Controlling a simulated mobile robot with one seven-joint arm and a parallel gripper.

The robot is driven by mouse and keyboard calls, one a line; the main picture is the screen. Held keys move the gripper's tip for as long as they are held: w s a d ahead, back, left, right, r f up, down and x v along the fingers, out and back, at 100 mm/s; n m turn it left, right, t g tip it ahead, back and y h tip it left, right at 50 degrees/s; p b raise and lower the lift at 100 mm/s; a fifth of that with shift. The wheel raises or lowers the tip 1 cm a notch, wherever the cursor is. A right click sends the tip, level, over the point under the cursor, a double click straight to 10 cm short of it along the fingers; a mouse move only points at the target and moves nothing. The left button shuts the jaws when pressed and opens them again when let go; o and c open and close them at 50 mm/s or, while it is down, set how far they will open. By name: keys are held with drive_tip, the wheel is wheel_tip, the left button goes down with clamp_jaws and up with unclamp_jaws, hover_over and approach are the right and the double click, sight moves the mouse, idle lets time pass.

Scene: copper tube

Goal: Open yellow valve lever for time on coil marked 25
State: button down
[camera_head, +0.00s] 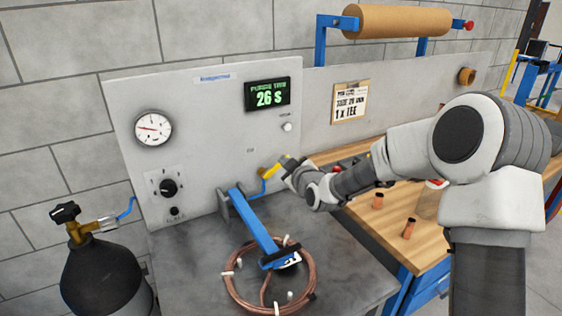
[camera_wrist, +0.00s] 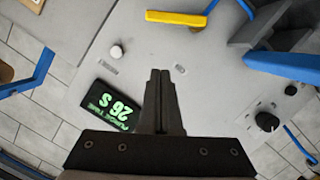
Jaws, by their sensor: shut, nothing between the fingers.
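The yellow valve lever (camera_head: 267,172) is on the grey panel, just left of my gripper (camera_head: 287,163) in the head view. In the wrist view the yellow lever (camera_wrist: 176,18) lies roughly sideways near the top edge, beyond my fingertips (camera_wrist: 160,76). My gripper is shut and empty, with a visible gap to the lever in that view. The copper coil (camera_head: 231,291) lies on the dark bench top. A blue arm with a small label (camera_head: 289,262) reaches over it; the label is too small to read. The green display (camera_head: 267,94) reads purge time 26 S.
A round gauge (camera_head: 153,129) and a black knob (camera_head: 168,188) are on the panel. A black gas cylinder (camera_head: 103,281) stands at left. A wooden bench (camera_head: 437,224) with small copper pieces is at right. A clipboard note (camera_head: 349,102) hangs behind.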

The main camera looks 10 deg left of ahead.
drive_tip(key=p, duration=0.1)
hover_over(276, 167)
drive_tip(key=s, duration=0.2)
wheel_tip(276, 167, down, 2)
drive_tip(key=f, duration=0.1)
drive_tip(key=d+f, duration=0.1)
drive_tip(key=w+f, duration=0.1)
drive_tip(key=shift+d+f, duration=0.15)
drive_tip(key=shift+d, duration=0.25)
drive_tip(key=shift+f, duration=0.1)
drive_tip(key=shift+d+f+m+b, duration=0.15)
drive_tip(key=shift+m+b, duration=0.15)
drive_tip(key=shift+b, duration=0.3)
